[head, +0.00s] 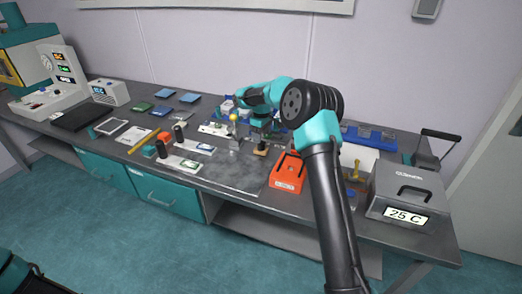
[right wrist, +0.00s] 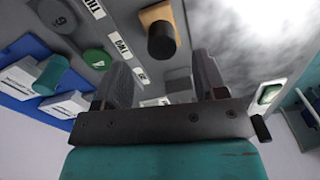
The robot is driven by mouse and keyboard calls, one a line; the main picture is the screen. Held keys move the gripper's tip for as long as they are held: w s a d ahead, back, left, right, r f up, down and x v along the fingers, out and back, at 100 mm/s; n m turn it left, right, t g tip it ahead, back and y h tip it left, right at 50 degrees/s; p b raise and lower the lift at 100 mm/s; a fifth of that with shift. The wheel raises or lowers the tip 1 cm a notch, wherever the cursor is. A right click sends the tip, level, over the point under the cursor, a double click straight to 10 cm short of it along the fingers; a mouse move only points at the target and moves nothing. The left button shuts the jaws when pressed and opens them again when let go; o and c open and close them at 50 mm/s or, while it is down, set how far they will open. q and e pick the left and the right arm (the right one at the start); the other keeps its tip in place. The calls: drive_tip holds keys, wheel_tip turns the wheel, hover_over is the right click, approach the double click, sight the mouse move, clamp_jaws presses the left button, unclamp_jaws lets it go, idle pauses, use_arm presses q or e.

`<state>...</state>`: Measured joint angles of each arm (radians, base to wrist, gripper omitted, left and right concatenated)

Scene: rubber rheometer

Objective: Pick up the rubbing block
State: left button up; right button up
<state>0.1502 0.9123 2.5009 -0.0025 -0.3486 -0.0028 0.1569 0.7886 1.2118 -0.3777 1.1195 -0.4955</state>
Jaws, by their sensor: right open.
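A small tan block with a dark round knob, which looks like the rubbing block (head: 261,149), sits on the grey bench. It also shows in the right wrist view (right wrist: 160,28), beyond the fingertips and roughly in line with the gap between them. My right gripper (head: 259,133) is over the bench close to the block, partly hidden by its own arm in the head view. In the right wrist view its two fingers (right wrist: 161,75) are apart with nothing held between them. The block is clear of the fingers. My left gripper is out of view.
An orange device (head: 288,172) stands right of the block. Dark knobbed pieces (head: 162,148) and labelled plates (head: 180,164) lie to the left. A grey box reading 25 C (head: 407,196) stands at the right. Bare bench (head: 235,178) lies in front.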

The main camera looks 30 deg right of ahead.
drive_tip(key=shift+a+f, duration=0.15)
drive_tip(key=shift+f, duration=2.4)
drive_tip(key=shift+c, duration=0.2)
drive_tip(key=c, duration=1)
drive_tip(key=shift+r, duration=0.1)
wheel_tip(320, 180, up, 10)
drive_tip(key=shift+f, duration=0.1)
